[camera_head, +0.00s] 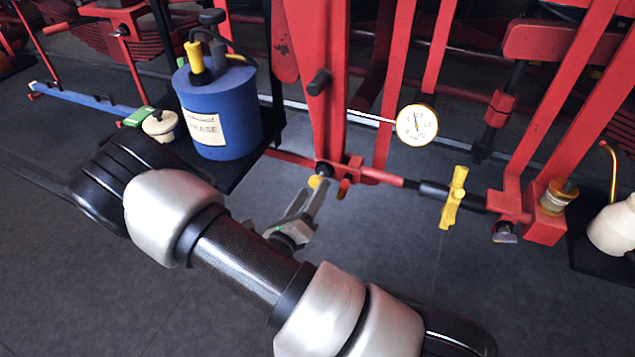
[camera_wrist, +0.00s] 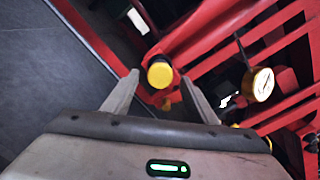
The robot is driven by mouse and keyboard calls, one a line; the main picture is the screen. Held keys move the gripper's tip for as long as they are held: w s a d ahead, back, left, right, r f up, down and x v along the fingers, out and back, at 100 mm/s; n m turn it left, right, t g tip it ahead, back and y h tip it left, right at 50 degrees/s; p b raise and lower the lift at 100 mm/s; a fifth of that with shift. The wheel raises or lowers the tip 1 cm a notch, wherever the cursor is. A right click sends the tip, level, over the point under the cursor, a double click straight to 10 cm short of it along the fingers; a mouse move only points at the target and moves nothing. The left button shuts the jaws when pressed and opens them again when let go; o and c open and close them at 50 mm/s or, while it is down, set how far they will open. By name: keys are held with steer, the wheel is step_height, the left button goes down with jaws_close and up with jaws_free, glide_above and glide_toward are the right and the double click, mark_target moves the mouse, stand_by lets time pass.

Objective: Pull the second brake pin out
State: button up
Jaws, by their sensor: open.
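A brake pin with a round yellow head (camera_wrist: 160,73) sits in the red brake rod joint. In the wrist view it is between my gripper's fingertips (camera_wrist: 159,80), with a visible gap on each side. In the head view its yellow head (camera_head: 316,182) shows at the red joint (camera_head: 338,171), beside the fingertips of my gripper (camera_head: 311,192). My gripper is open and empty. The pin's shank is hidden in the joint. I cannot tell how far the fingertips are from the pin in depth.
A blue grease can (camera_head: 222,115) stands on a dark shelf left of the joint. A pressure gauge (camera_head: 417,125) hangs to the right. A yellow-handled adjuster (camera_head: 453,198) sits on the rod. Red bars crowd behind; the floor (camera_head: 385,240) in front is clear.

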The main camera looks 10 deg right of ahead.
mark_target(316, 185)
steer(key=shift+x, duration=2.2)
steer(key=shift+c, duration=0.5)
jaws_close()
steer(key=p+v, duration=0.1)
steer(key=v, duration=0.3)
steer(key=shift+s+a+r, duration=0.1)
steer(key=shift+s+a, duration=0.35)
steer(key=shift+s, duration=0.2)
steer(key=shift+o, duration=0.5)
jaws_free()
steer(key=shift+s+a, duration=0.1)
